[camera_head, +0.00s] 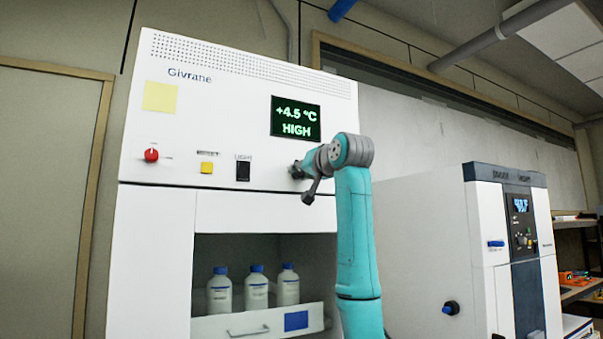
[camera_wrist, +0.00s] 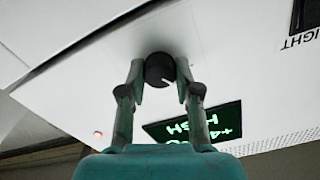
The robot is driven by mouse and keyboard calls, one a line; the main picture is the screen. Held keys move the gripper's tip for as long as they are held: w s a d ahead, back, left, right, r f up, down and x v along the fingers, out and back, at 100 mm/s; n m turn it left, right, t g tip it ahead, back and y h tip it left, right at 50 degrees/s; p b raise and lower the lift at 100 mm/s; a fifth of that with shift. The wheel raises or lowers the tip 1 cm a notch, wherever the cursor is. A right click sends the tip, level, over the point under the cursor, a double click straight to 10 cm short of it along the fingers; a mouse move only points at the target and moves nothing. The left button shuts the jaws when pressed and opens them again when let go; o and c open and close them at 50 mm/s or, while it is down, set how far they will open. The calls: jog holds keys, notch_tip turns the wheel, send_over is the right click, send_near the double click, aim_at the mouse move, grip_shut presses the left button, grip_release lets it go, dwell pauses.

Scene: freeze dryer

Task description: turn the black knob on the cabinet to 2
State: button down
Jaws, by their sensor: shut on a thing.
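The black knob (camera_wrist: 160,70) sits on the white cabinet panel and has a white pointer line on its face. In the wrist view my gripper (camera_wrist: 160,76) has one finger on each side of the knob and is shut on it. The knob's number marks are not readable in either view. The display (camera_head: 296,119) reads +4.5 °C and HIGH.
A red knob (camera_head: 151,155), a yellow button (camera_head: 207,168) and a black switch (camera_head: 243,171) are left on the same panel. White bottles (camera_head: 256,288) stand in the open bay below. Another white machine (camera_head: 480,250) stands to the right.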

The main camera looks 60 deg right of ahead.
jog(key=n, duration=0.5)
dwell(0.5)
jog(key=c, duration=0.8)
grip_release()
jog(key=v, duration=1.2)
